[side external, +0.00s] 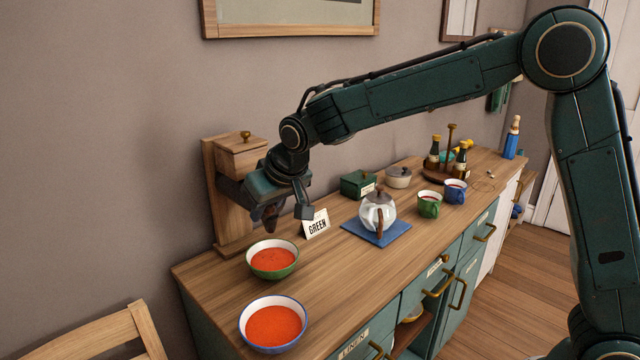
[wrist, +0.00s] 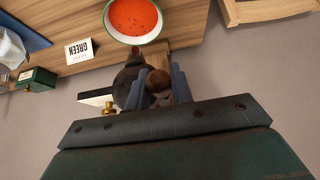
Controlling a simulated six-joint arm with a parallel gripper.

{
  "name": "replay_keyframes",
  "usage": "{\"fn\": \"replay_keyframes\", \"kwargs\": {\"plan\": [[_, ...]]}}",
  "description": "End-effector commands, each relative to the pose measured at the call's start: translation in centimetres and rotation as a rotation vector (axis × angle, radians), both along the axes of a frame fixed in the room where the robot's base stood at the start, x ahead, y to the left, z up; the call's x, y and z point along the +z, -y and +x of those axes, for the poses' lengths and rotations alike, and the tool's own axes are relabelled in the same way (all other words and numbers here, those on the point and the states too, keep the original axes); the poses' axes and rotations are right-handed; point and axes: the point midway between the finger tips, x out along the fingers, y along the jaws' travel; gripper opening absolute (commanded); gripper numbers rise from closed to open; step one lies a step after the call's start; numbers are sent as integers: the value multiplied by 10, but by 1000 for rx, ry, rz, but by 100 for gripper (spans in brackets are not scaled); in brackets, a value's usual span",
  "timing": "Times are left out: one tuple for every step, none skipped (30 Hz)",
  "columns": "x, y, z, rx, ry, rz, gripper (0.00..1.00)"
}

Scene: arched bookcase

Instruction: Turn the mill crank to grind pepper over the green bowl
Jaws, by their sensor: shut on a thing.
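The wooden pepper mill (side external: 240,158), with a brass knob on top, stands on a tall wooden back at the left end of the sideboard. My gripper (side external: 287,207) is in front of it and hides most of the crank. In the wrist view my gripper (wrist: 157,82) is shut on the brown crank handle (wrist: 158,87), with a blue finger on each side. A dark round mill part (wrist: 129,76) shows beside the fingers. The green bowl (side external: 273,274) holds red soup, below and in front of the mill. Dark specks show on its soup in the wrist view (wrist: 135,16).
A "GREEN" card (side external: 316,224) stands behind the bowl. A blue-rimmed bowl (side external: 273,341) of red soup is nearer the front. A chair (side external: 100,335) is at lower left.

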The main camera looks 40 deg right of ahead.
Motion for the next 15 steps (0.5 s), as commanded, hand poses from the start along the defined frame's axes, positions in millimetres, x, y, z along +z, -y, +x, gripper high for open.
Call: {"fn": "replay_keyframes", "kwargs": {"plan": [[-5,0,-3,0,-16,-4,4],[-5,0,-3,0,-16,-4,4],[-5,0,-3,0,-16,-4,4],[-5,0,-3,0,-16,-4,4],[-6,0,-3,0,-16,-4,4],[-7,0,-3,0,-16,-4,4],[-8,-1,-3,1,-17,-4,4],[-9,-1,-3,1,-17,-4,4],[-12,-2,-3,1,-17,-4,4],[-14,-2,-3,1,-17,-4,4],[-16,-3,-3,1,-18,-4,4],[-19,-3,-3,0,-18,-5,4],[-21,-4,-3,0,-17,-5,4],[-22,-4,-3,0,-16,-5,4],[-24,-5,-3,0,-16,-5,4]]}}
